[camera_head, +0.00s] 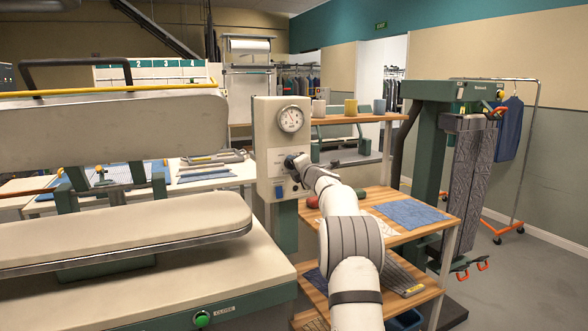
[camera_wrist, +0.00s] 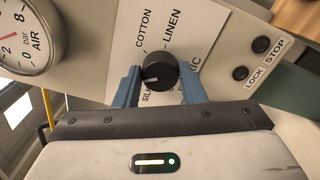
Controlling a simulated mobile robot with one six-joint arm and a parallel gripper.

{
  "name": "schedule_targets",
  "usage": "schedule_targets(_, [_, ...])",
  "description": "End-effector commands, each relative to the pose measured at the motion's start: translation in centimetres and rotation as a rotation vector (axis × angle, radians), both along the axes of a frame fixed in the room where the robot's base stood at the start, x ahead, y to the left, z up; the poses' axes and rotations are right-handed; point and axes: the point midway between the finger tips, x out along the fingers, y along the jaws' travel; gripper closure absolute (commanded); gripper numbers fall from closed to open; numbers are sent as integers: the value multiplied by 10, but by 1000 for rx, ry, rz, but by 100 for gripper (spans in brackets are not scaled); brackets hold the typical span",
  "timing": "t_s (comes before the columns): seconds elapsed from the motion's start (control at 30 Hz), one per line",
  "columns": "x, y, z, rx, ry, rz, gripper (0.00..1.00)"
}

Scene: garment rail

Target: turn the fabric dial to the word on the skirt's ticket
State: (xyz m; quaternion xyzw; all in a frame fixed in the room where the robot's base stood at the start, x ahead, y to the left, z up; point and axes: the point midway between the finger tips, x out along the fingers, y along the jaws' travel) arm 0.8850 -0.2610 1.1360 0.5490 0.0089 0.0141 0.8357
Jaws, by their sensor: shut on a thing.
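The black fabric dial (camera_wrist: 159,70) is on the pale control panel (camera_head: 264,130). The dial's plate (camera_wrist: 205,22) shows COTTON at upper left, LINEN at upper right and a partly hidden word starting SIL at lower left. A short white mark on the knob points left and slightly down; its exact setting is hard to tell. My gripper (camera_wrist: 160,80) is shut on the dial, one blue finger on each side. In the head view, my gripper (camera_head: 297,163) reaches the panel, and my arm hides part of it. I cannot identify the skirt for certain, and no ticket is readable.
An air gauge (camera_head: 290,119) sits above the dial. LOCK (camera_wrist: 240,73) and STOP (camera_wrist: 261,44) buttons are beside it. A large press (camera_head: 110,235) stands at left. A wooden table (camera_head: 440,220) holds blue cloth (camera_head: 410,213). A green stand (camera_head: 432,150) is at right.

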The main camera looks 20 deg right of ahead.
Motion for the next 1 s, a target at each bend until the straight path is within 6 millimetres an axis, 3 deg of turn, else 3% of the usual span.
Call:
schedule_targets(0.47, [1,1,-3,-11,4,2,86])
schedule_targets(0.5, [1,1,-3,-11,4,2,60])
schedule_targets(0.73, [0,1,-2,-10,2,1,42])
schedule_targets(1.0, [-1,0,-1,-10,1,1,42])
